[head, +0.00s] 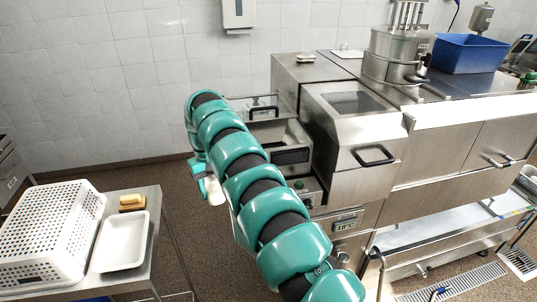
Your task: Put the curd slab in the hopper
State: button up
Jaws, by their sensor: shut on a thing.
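My gripper (203,188) hangs at the far end of my teal arm, left of the steel machine, and is shut. A pale whitish piece (216,191), which looks like the curd slab, shows at its fingers, partly hidden by my arm. The piece is above the floor, apart from the table and the machine. The open steel trough on the machine's left side (289,134) looks like the hopper. It lies to the right of and beyond my gripper, and my arm covers part of it.
A blue bin (466,54) stands on the machine at back right. Floor between table and machine is open.

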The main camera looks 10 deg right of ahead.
aim_at(215, 191)
jog(key=shift+s+r, duration=0.25)
jog(key=shift+r, duration=0.65)
jog(key=shift+r+p, duration=0.25)
jog(key=shift+p, duration=0.05)
jog(key=shift+r+m, duration=0.3)
jog(key=shift+r, duration=0.05)
jog(key=shift+r, duration=0.3)
jog(key=shift+s+d+r, duration=0.1)
jog(key=shift+s+r, duration=0.1)
jog(key=shift+r, duration=0.1)
jog(key=shift+w+r, duration=0.1)
jog(key=shift+r, duration=0.05)
jog(key=shift+r+p, duration=0.35)
